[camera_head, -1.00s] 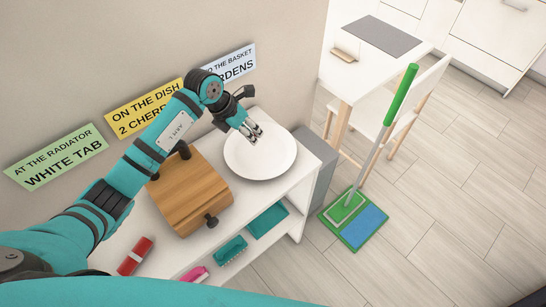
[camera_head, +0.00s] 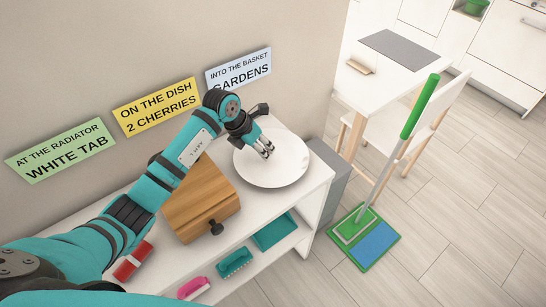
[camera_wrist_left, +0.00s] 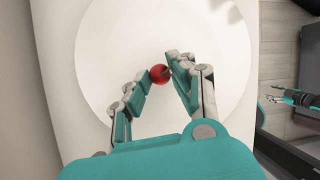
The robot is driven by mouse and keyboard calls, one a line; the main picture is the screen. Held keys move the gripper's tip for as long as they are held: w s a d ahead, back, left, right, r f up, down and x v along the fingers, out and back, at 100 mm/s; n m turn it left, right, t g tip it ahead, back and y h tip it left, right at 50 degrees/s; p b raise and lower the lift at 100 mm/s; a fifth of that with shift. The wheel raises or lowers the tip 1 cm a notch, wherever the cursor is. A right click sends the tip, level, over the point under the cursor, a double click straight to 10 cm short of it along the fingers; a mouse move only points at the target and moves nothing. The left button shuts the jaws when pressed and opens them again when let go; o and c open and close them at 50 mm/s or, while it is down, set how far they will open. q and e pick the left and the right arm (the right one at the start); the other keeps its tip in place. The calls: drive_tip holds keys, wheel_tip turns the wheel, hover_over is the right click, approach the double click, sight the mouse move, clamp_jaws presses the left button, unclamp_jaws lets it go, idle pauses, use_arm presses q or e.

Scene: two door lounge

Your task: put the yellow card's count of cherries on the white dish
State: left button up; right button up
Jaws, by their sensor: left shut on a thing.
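The yellow card (camera_head: 156,107) on the wall reads "ON THE DISH 2 CHERRIES". The white dish (camera_head: 285,165) lies on the white shelf unit's top, at its right end. My left gripper (camera_head: 265,152) is over the dish. In the left wrist view the gripper (camera_wrist_left: 163,80) is shut on a red cherry (camera_wrist_left: 159,74), held between its fingertips above the dish (camera_wrist_left: 110,45). No other cherry shows on the visible part of the dish. In the head view the cherry cannot be made out. My right gripper is not clearly identifiable in the head view.
A wooden box (camera_head: 203,205) with dark knobs stands left of the dish. A green card (camera_head: 62,150) and a blue card (camera_head: 238,70) flank the yellow one. A red object (camera_head: 132,261) lies at the left. A green-handled mop (camera_head: 408,120) stands right of the shelf.

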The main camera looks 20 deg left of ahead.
use_arm(q)
drive_tip(key=o, duration=0.8)
drive_tip(key=shift+o, duration=0.2)
drive_tip(key=v, duration=1.2)
drive_tip(key=shift+s+d, duration=0.1)
